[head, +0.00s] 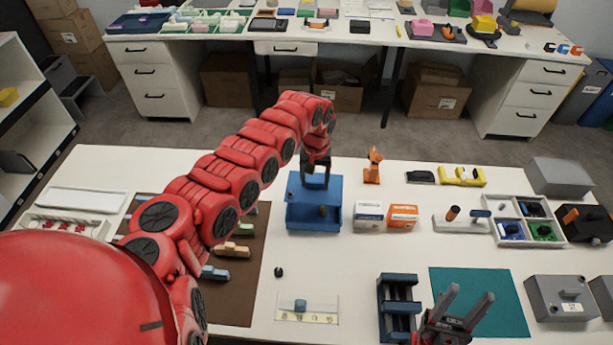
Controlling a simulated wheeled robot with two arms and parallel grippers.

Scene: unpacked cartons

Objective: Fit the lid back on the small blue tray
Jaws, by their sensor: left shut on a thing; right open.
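The small blue tray (314,224) stands on the white table near the middle of the head view. A small dark item shows inside its front part. A flat blue panel, which looks like the lid (297,191), is over the back part of the tray; I cannot tell whether it touches the rim. My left gripper (316,185) comes down from above and is shut on this lid, hiding part of it. My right gripper (464,298) is open and empty at the lower right, over the front of the table, apart from the tray.
Two small boxes, white (368,216) and orange (403,217), stand just right of the tray. An orange figure-like item (373,166) is behind them. A dark blue rack (398,308) and teal mat (490,290) are near my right gripper. A brown mat (235,290) lies left.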

